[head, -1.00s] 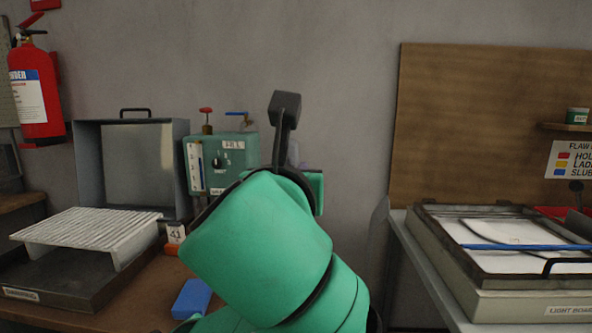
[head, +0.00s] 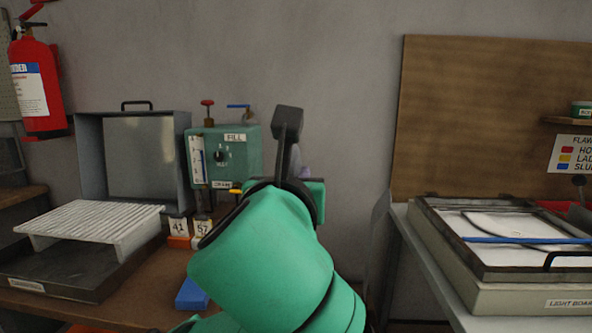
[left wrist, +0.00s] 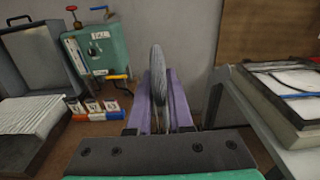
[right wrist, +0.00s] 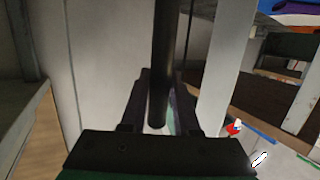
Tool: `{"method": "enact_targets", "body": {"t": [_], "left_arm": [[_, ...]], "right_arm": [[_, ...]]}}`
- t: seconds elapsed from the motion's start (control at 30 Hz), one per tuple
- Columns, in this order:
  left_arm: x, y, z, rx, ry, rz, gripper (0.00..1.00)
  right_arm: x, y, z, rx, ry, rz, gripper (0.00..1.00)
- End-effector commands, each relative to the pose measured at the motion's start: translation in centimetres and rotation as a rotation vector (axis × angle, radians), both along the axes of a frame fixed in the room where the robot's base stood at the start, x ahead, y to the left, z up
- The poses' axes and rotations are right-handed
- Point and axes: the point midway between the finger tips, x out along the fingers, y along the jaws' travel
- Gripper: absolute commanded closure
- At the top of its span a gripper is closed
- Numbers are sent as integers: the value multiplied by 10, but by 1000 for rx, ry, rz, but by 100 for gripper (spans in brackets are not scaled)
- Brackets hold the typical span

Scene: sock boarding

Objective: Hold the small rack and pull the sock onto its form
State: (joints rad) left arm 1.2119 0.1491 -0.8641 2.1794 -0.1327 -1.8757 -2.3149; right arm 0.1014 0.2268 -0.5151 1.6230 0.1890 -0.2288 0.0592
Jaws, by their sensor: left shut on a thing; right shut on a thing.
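My left gripper (left wrist: 158,78) has purple fingers in the left wrist view. It is shut on a thin grey, round-topped thing (left wrist: 158,62), which stands upright between them; I cannot tell whether this is the sock or its form. In the head view my green left forearm hides most of that gripper, and only a bit of purple (head: 303,172) shows behind it. My right gripper (right wrist: 162,78) is shut on a black upright bar (right wrist: 164,45) in the right wrist view; whether it belongs to the small rack is unclear. The right gripper is not in the head view.
A green box with valves (head: 240,150) stands behind number tags (head: 179,227). A ribbed white rack (head: 90,225) sits on a dark tray at the left, beside a blue block (head: 192,294). A light board (head: 540,300) is at the right. A gap separates the two benches.

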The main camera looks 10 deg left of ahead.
Motion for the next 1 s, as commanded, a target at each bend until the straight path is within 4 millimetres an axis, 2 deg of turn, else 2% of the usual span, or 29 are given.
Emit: {"method": "enact_targets", "body": {"t": [1.0], "left_arm": [[0,0,-25,1,0,0,100]], "right_arm": [[0,0,0,1,1,1,100]]}}
